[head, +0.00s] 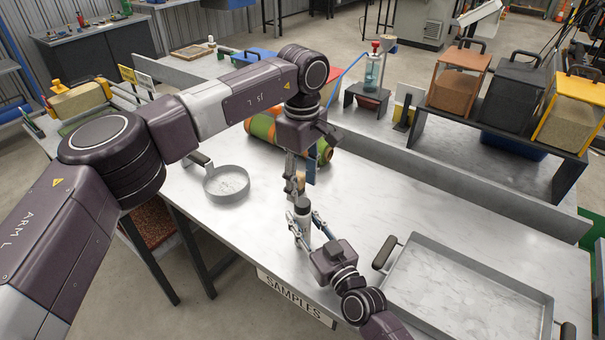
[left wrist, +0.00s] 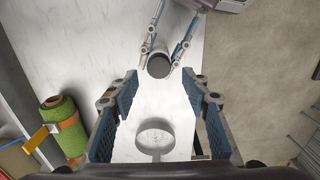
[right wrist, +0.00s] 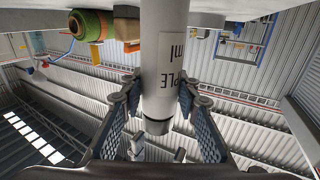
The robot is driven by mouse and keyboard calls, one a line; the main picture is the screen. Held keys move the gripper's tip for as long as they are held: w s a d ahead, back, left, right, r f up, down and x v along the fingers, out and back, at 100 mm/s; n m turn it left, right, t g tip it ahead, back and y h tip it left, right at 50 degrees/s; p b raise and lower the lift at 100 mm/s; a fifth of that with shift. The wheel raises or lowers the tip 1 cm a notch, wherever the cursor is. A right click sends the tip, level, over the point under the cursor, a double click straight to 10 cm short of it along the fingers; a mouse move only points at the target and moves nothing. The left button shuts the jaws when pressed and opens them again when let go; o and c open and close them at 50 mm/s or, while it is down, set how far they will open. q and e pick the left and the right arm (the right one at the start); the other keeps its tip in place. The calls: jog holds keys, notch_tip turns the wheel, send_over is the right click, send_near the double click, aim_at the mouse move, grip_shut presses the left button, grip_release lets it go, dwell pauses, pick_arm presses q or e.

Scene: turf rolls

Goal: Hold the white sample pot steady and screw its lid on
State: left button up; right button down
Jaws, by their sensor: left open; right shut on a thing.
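The white sample pot (head: 303,226) stands upright above the bench near its front edge, with printed lettering on its side in the right wrist view (right wrist: 164,70). A dark grey lid (head: 302,203) sits on its top; whether it is screwed tight cannot be told. The lid's round top shows in the left wrist view (left wrist: 159,67). My right gripper (head: 304,232) is shut on the pot's body, a finger on each side. My left gripper (head: 298,190) is open and empty, pointing down just above and behind the lid. Its fingers show wide apart in the left wrist view (left wrist: 162,95).
A round grey pan (head: 227,183) lies to the left on the bench, and a large metal tray (head: 470,290) to the right. A green and orange turf roll (head: 265,128) lies behind my left gripper. A low rail (head: 450,190) runs along the back. The bench between is clear.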

pick_arm(q)
jog(key=n, duration=0.5)
jog(key=shift+r+n, duration=0.2)
jog(key=shift+n, duration=0.2)
jog(key=n, duration=0.3)
jog(key=shift+r+n, duration=0.1)
jog(key=shift+n, duration=0.2)
jog(key=n, duration=0.5)
jog(key=shift+r+n, duration=0.15)
jog(key=shift+n, duration=0.25)
jog(key=n, duration=0.3)
jog(key=shift+r+n, duration=0.1)
jog(key=shift+n, duration=0.3)
jog(key=n, duration=0.5)
jog(key=shift+w+r+n, duration=0.1)
jog(key=shift+r+n, duration=0.1)
jog(key=shift+n, duration=0.1)
jog(key=n, duration=0.3)
jog(key=shift+r+n, duration=0.1)
jog(key=shift+n, duration=0.3)
jog(key=n, duration=0.3)
jog(key=shift+r, duration=0.1)
jog(key=n, duration=0.4)
jog(key=shift+r, duration=0.1)
